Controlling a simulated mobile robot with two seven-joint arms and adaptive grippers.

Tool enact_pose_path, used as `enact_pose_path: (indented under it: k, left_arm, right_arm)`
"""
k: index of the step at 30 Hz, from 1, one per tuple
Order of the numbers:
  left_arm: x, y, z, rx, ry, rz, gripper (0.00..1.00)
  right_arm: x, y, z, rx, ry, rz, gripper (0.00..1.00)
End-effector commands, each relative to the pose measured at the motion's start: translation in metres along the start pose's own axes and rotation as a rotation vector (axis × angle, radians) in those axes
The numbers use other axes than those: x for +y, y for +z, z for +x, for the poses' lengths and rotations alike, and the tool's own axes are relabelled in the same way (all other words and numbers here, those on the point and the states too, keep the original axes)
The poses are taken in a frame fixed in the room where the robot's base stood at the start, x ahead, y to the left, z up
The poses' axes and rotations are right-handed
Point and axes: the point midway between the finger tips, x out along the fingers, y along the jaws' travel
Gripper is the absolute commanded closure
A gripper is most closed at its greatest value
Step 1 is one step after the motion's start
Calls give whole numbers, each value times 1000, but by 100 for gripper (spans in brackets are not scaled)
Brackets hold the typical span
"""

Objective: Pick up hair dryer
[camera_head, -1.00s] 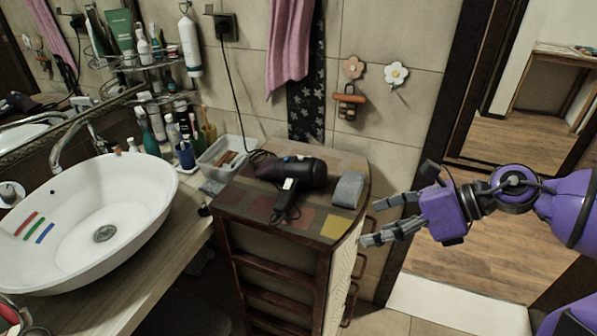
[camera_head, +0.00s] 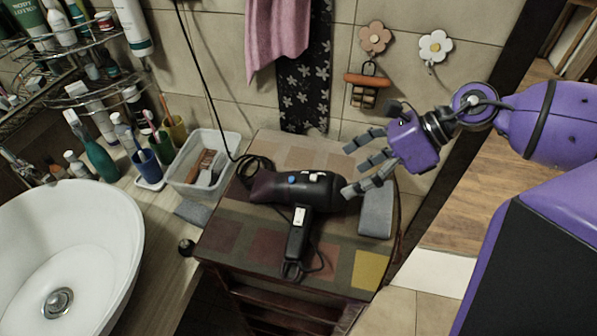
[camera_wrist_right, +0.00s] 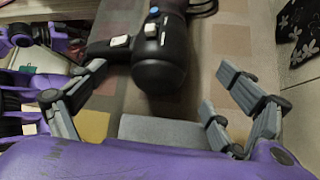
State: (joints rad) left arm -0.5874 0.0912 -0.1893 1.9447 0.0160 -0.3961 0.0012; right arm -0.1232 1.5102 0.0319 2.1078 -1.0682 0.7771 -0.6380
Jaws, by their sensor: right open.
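A black hair dryer (camera_head: 297,188) lies on its side on the small wooden cabinet (camera_head: 228,240). Its handle points toward the front edge and its cord runs up the wall. My right gripper (camera_head: 354,168) is open and empty at the dryer's right end, with its fingers pointing left. In the right wrist view the dryer (camera_wrist_right: 158,55) lies ahead, between the spread fingers of the right gripper (camera_wrist_right: 160,90). I cannot tell whether any finger touches it.
A grey folded cloth (camera_head: 376,212) lies right of the dryer on the cabinet top. A clear bin (camera_head: 205,165) with brushes stands at the left. A white basin (camera_head: 75,240) is at far left. A pink towel (camera_head: 272,40) hangs behind.

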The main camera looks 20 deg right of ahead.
Motion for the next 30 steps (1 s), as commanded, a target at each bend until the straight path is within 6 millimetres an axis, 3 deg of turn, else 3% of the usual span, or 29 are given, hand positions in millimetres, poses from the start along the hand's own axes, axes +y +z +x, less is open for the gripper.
enact_pose_path:
  k: [6,11,19,24,28,30]
  left_arm:
    - [-4,39,-5,-62,-8,2,100]
    - [-7,51,-4,-77,-14,3,100]
    - [-7,43,6,-54,-18,-1,100]
    - [-6,31,8,-30,-20,-8,100]
    - [-7,32,7,-32,-21,-8,100]
    - [-8,35,6,-36,-22,-7,100]
  right_arm:
    - [-1,-3,26,5,6,4,8]
    - [-2,0,42,3,4,3,8]
    - [-4,4,74,1,2,2,8]
    - [-4,5,78,1,0,2,8]
    - [-4,5,77,0,-1,1,8]
    - [-4,5,77,0,-1,1,15]
